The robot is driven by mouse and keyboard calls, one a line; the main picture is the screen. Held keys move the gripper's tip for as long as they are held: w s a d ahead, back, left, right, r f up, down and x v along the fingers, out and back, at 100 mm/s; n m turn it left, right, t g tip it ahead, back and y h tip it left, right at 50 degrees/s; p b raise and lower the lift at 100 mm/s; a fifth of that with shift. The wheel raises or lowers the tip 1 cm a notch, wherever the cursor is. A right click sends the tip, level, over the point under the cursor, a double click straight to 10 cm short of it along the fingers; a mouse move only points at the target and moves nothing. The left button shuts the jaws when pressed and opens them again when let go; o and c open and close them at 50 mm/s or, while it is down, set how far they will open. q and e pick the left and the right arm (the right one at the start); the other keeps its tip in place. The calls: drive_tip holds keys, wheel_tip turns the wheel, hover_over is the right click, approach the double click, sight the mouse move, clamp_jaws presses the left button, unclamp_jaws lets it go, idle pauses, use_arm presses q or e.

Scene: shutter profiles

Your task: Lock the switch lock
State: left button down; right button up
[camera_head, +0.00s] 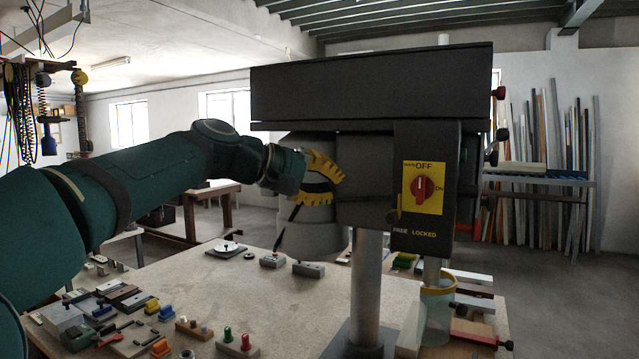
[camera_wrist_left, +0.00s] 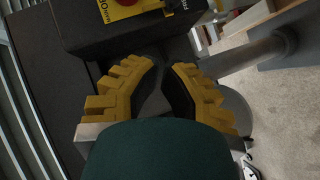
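The dark machine head (camera_head: 370,95) carries a black switch box (camera_head: 455,170) on its front. A red rotary switch (camera_head: 424,188) sits on a yellow plate (camera_head: 420,168) marked OFF and ON. Below it, a small brass-coloured lock piece (camera_head: 393,217) is above the word FREE, left of LOCKED. My left gripper (camera_head: 340,188) is left of the box, its yellow ribbed fingers pointing toward it. In the left wrist view its fingers (camera_wrist_left: 166,68) are apart with nothing between them; the yellow plate (camera_wrist_left: 117,10) is at the top edge. My right gripper is not in view.
A grey column (camera_head: 367,290) rises from the bench (camera_head: 290,310) under the machine. Several small parts and blocks lie along the bench's left and front. A clear cylinder with a yellow rim (camera_head: 437,315) stands right of the column. Open space lies in front of the switch box.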

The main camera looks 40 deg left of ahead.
sight(397, 210)
use_arm(q)
drive_tip(key=w+d+f, duration=0.1)
drive_tip(key=w, duration=0.1)
drive_tip(key=w+d+f, duration=0.1)
drive_tip(key=d, duration=0.1)
drive_tip(key=w+d+f, duration=0.1)
drive_tip(key=w, duration=0.1)
drive_tip(key=shift+w+d+f+b, duration=0.1)
drive_tip(key=shift+w+d+b, duration=0.25)
drive_tip(key=shift+d, duration=0.05)
drive_tip(key=shift+w+d+f, duration=0.15)
drive_tip(key=shift+d+f, duration=0.05)
drive_tip(key=shift+d, duration=0.15)
drive_tip(key=d, duration=0.3)
drive_tip(key=shift+w+d, duration=0.15)
drive_tip(key=shift+w, duration=0.2)
drive_tip(key=shift+r+p, duration=0.15)
drive_tip(key=shift+p, duration=0.15)
